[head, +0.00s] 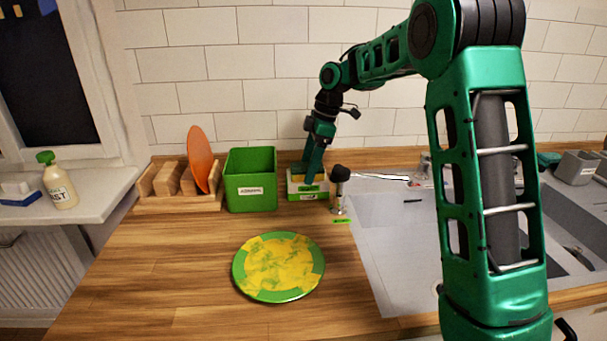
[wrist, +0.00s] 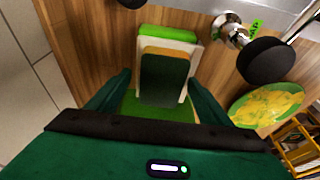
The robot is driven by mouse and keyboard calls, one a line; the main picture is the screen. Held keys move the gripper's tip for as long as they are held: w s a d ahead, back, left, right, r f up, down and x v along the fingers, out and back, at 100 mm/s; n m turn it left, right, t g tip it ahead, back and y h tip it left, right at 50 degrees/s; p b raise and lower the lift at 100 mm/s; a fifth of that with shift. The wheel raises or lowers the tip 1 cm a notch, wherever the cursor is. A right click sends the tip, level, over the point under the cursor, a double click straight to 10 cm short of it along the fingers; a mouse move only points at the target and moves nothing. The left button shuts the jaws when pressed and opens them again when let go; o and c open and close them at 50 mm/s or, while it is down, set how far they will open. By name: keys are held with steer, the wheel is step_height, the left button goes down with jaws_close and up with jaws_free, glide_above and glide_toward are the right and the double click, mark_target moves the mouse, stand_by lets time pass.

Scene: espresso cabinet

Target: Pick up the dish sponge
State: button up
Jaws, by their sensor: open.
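The dish sponge (wrist: 164,78) has a dark green top and a yellow-orange edge. It sits in a white and green holder (wrist: 180,35), which also shows in the head view (head: 307,195) by the back wall. My gripper (wrist: 160,82) is open, with one finger on each side of the sponge and holder. I cannot tell whether the fingers touch either. In the head view my gripper (head: 313,172) points down over the holder and hides much of the sponge.
A green box (head: 250,190) stands just left of the holder. A black-topped dispenser (head: 340,175) stands close on its right, beside the sink (head: 375,225). A green plate with yellow patches (head: 278,267) lies in front. A wooden rack (head: 165,200) holds an orange plate (head: 200,158).

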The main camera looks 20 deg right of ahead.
mark_target(303, 167)
steer(key=c, duration=1.1)
steer(key=shift+r, duration=0.15)
steer(key=shift+r, duration=0.3)
step_height(303, 167, up, 4)
steer(key=shift+s+a+f, duration=0.1)
steer(key=shift+f, duration=0.05)
steer(key=s+a+r, duration=0.2)
steer(key=a, duration=0.1)
steer(key=s+a+r, duration=0.2)
steer(key=a, duration=0.1)
steer(key=s+a+r, duration=0.2)
steer(key=s+a, duration=0.1)
steer(key=shift+r, duration=0.25)
